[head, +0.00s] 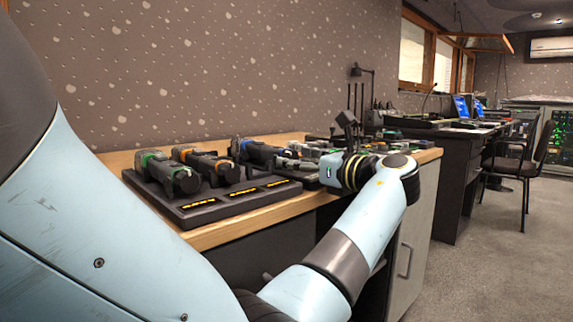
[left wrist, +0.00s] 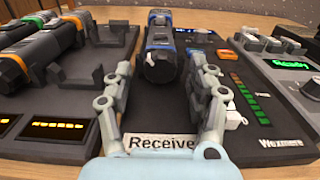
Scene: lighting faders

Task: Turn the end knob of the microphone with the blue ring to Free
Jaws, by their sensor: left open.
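The microphone with the blue ring (left wrist: 161,38) lies on a dark receiver base (left wrist: 160,110) in the left wrist view, its dark round end knob (left wrist: 158,68) facing me. In the head view this microphone (head: 255,150) is at the back of the row, partly behind others. My left gripper (left wrist: 160,82) is open, one finger on each side of the knob end, with gaps visible between fingers and knob. In the head view the left gripper (head: 292,162) is over the desk. Markings on the knob are too small to read. My right gripper is not in view.
A black rack (head: 205,213) with green-ringed (head: 160,170) and orange-ringed (head: 207,162) microphones stands to the left. Empty hooked cradles (left wrist: 78,78) lie beside the fingers. A panel with a green "Ready" display (left wrist: 291,64) is at the right. Wall behind.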

